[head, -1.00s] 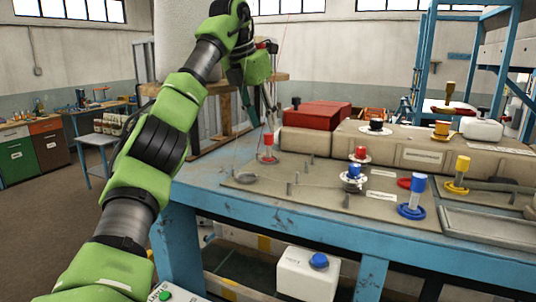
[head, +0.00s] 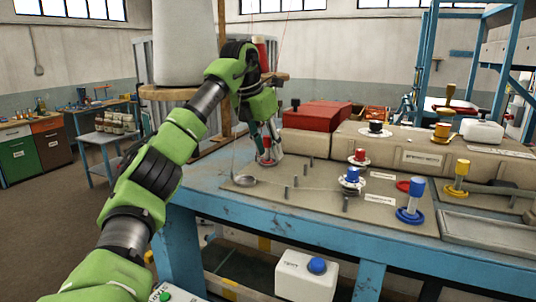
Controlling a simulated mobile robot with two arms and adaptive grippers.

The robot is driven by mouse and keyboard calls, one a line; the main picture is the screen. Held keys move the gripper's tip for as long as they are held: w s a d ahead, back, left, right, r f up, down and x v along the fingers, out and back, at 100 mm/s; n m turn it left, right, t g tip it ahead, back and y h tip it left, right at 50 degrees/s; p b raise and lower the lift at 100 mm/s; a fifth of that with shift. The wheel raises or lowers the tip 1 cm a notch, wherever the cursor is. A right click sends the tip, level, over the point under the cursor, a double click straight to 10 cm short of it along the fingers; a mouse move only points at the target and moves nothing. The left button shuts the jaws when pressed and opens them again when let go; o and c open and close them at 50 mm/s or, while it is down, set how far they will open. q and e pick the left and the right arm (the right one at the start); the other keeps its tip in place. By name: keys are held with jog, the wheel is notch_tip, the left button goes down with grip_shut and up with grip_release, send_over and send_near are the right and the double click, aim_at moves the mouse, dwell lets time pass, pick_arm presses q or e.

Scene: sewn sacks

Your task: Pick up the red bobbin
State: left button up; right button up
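A red bobbin (head: 266,158) with a pale and red round base stands upright at the left end of the worktable in the head view. My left gripper (head: 266,150) has come down over it from above. Its fingers reach to about the bobbin's height and hide most of its upper part. I cannot tell whether the fingers touch it or are closed on it. A smaller red-topped spool (head: 360,156) stands farther right on the board. My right gripper is not in view.
The blue worktable (head: 225,209) carries a board with thin pegs, a blue spool (head: 352,176), a blue bobbin (head: 416,193) and a yellow bobbin (head: 461,170).

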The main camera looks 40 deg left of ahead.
pick_arm(q)
grip_shut()
jog(key=shift+r, duration=0.15)
